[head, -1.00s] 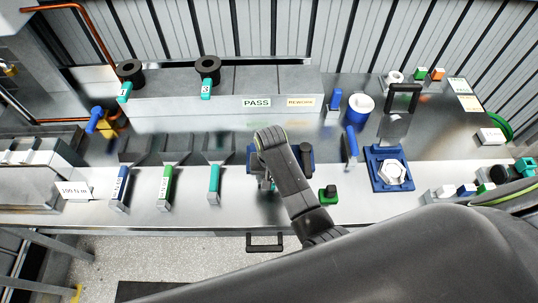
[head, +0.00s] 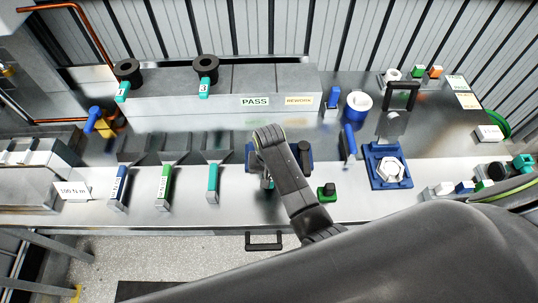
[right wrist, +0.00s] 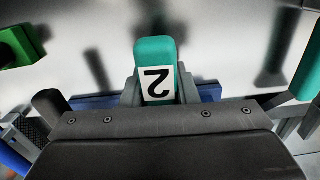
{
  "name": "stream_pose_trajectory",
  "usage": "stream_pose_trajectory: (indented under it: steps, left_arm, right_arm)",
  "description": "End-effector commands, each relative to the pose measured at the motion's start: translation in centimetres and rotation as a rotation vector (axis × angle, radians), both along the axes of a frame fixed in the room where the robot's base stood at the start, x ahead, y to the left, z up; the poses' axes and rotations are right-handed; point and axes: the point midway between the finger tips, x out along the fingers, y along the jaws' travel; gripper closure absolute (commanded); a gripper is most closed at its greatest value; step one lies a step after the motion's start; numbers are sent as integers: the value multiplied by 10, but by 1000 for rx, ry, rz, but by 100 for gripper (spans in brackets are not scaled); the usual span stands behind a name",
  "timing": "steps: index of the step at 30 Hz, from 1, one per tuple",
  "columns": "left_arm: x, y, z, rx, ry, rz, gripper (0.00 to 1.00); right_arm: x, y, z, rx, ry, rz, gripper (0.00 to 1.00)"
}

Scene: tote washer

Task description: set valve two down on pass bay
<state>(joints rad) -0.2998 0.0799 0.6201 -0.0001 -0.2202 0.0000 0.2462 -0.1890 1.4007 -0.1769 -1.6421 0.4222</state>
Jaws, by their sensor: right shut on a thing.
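Valve two shows in the right wrist view as a teal handle (right wrist: 153,50) with a white label marked 2. My right gripper (right wrist: 160,92) is shut on it, with a grey finger on each side. The rest of the valve is hidden. In the head view my right arm covers most of the valve and gripper, over a blue fixture (head: 252,158) near the front middle of the bench. The pass bay is on a raised grey ledge at the back, with a PASS label (head: 255,101) on its front. My left gripper is not in view.
Two black-topped teal valves, marked 1 (head: 127,75) and 3 (head: 205,70), stand on the ledge's left part. The ledge top (head: 255,78) above PASS is clear. A REWORK label (head: 299,101) is to its right. A blue-white cylinder (head: 357,105) stands right of the ledge.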

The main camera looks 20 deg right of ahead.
Motion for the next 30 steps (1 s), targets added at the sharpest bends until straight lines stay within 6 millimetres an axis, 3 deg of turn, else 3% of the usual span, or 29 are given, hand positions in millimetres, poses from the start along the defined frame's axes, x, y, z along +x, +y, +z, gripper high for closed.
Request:
stream_pose_trajectory:
  steps: [30]
  left_arm:
    - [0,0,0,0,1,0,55]
  right_arm:
    - [1,0,43,1,-4,1,100]
